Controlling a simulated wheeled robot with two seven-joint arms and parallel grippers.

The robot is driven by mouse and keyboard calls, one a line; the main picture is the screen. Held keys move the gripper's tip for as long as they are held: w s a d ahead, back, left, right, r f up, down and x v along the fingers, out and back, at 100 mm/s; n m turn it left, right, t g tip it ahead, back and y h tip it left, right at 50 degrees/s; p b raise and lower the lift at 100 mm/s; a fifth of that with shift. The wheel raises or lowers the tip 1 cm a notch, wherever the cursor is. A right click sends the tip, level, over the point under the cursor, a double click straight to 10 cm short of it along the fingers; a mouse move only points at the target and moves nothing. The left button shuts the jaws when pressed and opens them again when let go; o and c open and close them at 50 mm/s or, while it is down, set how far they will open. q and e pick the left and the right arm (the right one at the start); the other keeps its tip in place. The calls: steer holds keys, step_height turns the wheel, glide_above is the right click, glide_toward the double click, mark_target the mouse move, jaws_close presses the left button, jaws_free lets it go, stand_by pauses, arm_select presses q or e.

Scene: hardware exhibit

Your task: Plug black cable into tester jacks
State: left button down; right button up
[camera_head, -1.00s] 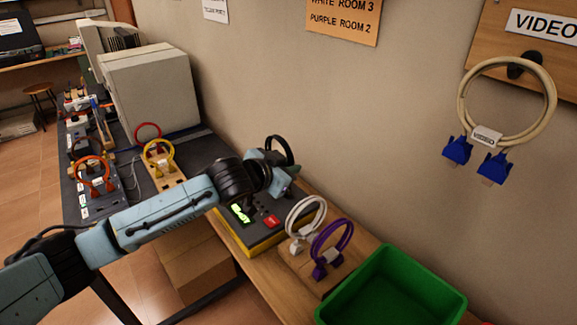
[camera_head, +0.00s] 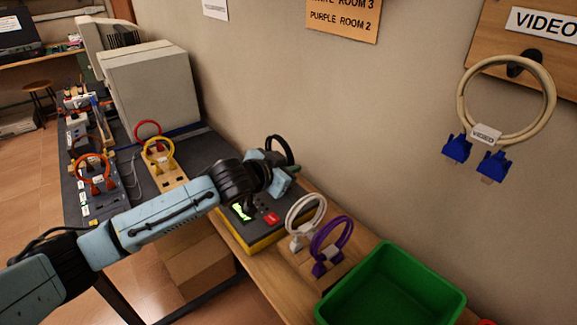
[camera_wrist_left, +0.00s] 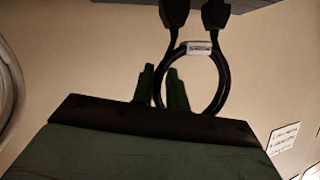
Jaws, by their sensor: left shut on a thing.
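The black cable (camera_head: 281,147) is a loop standing above the tester, behind my left gripper (camera_head: 277,168). In the left wrist view the cable (camera_wrist_left: 224,85) hangs as a loop with a white label and two black plugs at the top. My gripper's two fingers (camera_wrist_left: 162,86) are shut on one side of the loop. The plugs meet a grey surface at the top edge; I cannot tell whether they are seated in jacks. The yellow and dark tester (camera_head: 262,243) has a lit green screen and a red button; my gripper hides its far part. My right gripper is out of view.
White (camera_head: 305,218) and purple (camera_head: 331,245) cables stand on a wooden block right of the tester. A green bin (camera_head: 392,290) is at the front right. A beige video cable (camera_head: 507,100) hangs on the wall. Yellow and red cables stand left of my arm.

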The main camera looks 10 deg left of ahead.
arm_select(q)
steer(key=shift+f, duration=0.2)
stand_by(0.4)
steer(key=c, duration=0.7)
jaws_free()
steer(key=shift+f, duration=0.1)
steer(key=p+v, duration=0.2)
steer(key=p, duration=0.1)
steer(key=shift+s+a+r, duration=0.1)
steer(key=shift+s+r, duration=0.15)
steer(key=p+v, duration=0.3)
steer(key=v, duration=0.1)
steer(key=shift+s+a+p, duration=0.15)
steer(key=shift+s+p, duration=0.2)
steer(key=shift+s, duration=0.05)
stand_by(0.5)
